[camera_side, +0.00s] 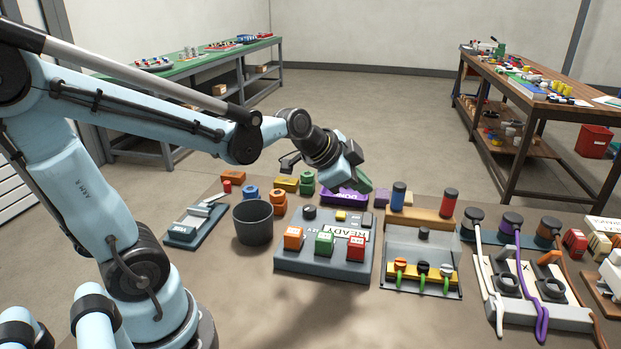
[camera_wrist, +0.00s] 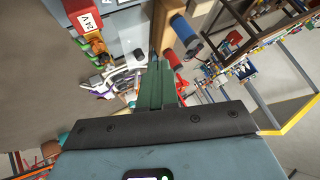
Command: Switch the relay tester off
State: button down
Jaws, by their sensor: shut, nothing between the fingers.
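No label that reads relay tester is legible. The likely match is a grey sloped box (camera_side: 325,268) in the middle of the bench, with a READY plate (camera_side: 352,232), a black knob (camera_side: 309,212) and orange, green (camera_side: 324,244) and red blocks on it. I cannot tell which part is its switch or how it is set. My gripper (camera_side: 362,184) is above and behind this box, apart from it, in the side view. Its green fingers (camera_wrist: 156,85) are together and empty in the wrist view. A red block marked 24V (camera_wrist: 85,21) shows at upper left there.
A dark cup (camera_side: 253,223) stands left of the box. A purple DONE block (camera_side: 345,197) lies behind it, under my gripper. To the right are a clear-fronted panel with levers (camera_side: 421,270), upright cylinders (camera_side: 398,195) on a wooden block, and a cabled unit (camera_side: 540,310).

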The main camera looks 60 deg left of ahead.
aim_at(365, 218)
jog(key=w+a+m+t, duration=0.1)
jog(key=w+a+m, duration=0.3)
jog(key=w, duration=0.1)
jog(key=shift+w+f, duration=0.4)
jog(key=shift+f, duration=0.05)
jog(key=shift+f, duration=0.1)
jog(key=shift+w+a+f, duration=0.1)
jog(key=shift+w+f, duration=0.05)
jog(key=shift+f, duration=1.3)
jog(key=shift+w+a+f, duration=0.15)
jog(key=shift+f, duration=1.25)
jog(key=shift+w+a+f, duration=0.1)
jog(key=shift+w+f, duration=0.05)
jog(key=shift+f, duration=1.3)
jog(key=shift+f, duration=0.4)
jog(key=shift+a+f, duration=0.1)
jog(key=shift+f, duration=0.2)
jog(key=shift+r, duration=0.1)
jog(key=shift+r, duration=0.65)
